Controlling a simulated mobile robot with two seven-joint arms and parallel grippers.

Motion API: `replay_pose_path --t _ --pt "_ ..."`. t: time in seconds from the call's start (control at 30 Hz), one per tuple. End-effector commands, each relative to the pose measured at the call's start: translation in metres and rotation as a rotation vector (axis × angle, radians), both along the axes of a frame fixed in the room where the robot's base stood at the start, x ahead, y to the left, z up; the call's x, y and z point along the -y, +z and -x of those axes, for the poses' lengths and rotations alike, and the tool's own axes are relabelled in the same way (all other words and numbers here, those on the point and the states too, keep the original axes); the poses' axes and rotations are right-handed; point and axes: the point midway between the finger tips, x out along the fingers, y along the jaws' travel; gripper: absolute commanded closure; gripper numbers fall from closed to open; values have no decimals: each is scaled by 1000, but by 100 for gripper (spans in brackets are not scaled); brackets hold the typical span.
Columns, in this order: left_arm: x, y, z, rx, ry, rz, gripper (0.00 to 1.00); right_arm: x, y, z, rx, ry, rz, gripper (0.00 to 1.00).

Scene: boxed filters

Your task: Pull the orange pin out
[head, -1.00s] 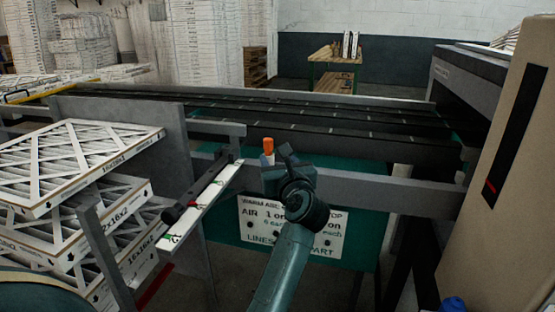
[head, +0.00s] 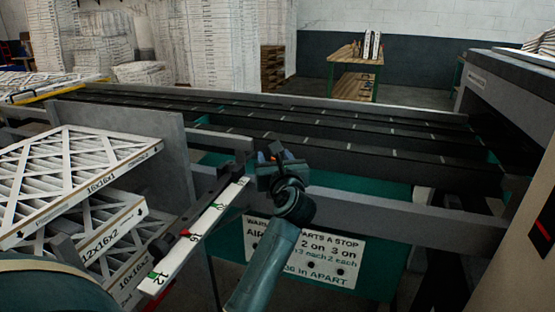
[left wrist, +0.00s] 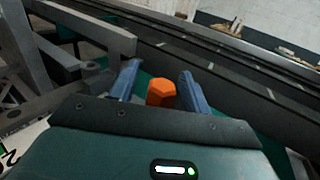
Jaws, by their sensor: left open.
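The orange pin (left wrist: 161,93) has a hexagonal head. In the left wrist view it stands between the two blue fingers of my left gripper (left wrist: 161,88), with a visible gap on either side. In the head view my left gripper (head: 274,157) is at the near rail of the conveyor, by the end of the marked ruler bar, and mostly hides the pin. The gripper is open. The pin's lower part is hidden by the gripper body. My right gripper does not show.
A white ruler bar (head: 196,236) slopes up to the gripper. A white sign (head: 305,250) hangs below the rail. The conveyor (head: 350,140) runs behind the gripper.

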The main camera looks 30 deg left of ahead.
Motion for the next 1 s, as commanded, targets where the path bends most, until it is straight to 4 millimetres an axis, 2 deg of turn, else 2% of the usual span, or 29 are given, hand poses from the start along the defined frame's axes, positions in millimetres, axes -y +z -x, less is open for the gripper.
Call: replay_pose_path --t 0.13,0.7,1.0 --pt "0 0 0 0 0 0 53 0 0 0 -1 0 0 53" --pt "0 0 0 0 0 0 99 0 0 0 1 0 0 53" --pt "0 5 0 1 0 -1 100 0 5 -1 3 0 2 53"
